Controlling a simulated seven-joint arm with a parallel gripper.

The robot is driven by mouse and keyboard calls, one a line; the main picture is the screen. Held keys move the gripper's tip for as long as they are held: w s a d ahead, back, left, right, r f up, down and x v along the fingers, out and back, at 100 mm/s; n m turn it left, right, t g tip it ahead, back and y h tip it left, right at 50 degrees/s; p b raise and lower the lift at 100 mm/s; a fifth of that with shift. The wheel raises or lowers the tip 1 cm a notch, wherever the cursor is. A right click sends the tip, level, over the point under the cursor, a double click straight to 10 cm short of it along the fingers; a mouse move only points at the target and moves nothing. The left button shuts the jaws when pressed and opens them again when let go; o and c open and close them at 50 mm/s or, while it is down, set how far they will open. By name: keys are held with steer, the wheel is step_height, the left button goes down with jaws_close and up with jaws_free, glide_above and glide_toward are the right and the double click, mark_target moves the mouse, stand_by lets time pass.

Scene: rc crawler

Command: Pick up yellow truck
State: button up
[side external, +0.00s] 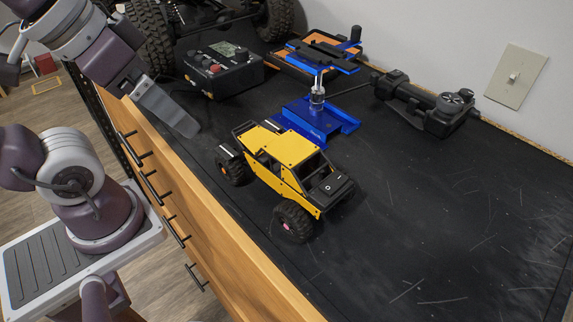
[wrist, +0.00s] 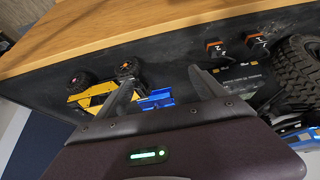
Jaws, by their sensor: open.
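The yellow truck (side external: 283,161), with a black frame and large black tires, stands upright on the black mat in the middle of the side view. It also shows at the left of the wrist view (wrist: 92,102), partly hidden behind one finger. My gripper (side external: 185,125) is above the left part of the worktop, up and left of the truck and apart from it. In the wrist view, my gripper (wrist: 162,74) has its two fingers spread with nothing between them.
A blue stand (side external: 318,117) is just behind the truck. A black control box (side external: 222,72), a big-wheeled vehicle (side external: 152,38), a blue-and-orange tray (side external: 318,56) and a black handheld device (side external: 425,105) lie farther back. The mat (side external: 440,220) is clear at right and front.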

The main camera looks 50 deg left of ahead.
step_height(320, 180, up, 5)
steer(key=n+g+h, duration=0.5)
steer(key=n+g, duration=0.1)
steer(key=n, duration=1.3)
glide_above(274, 141)
steer(key=shift+a+f, duration=0.4)
steer(key=shift+a, duration=0.05)
steer(key=shift+t, duration=0.3)
step_height(274, 141, down, 4)
steer(key=shift+a+f, duration=0.1)
steer(key=shift+f, duration=0.05)
steer(key=shift+y, duration=0.3)
steer(key=x, duration=0.7)
steer(key=shift+w+f, duration=0.1)
steer(key=shift+w, duration=0.25)
jaws_close()
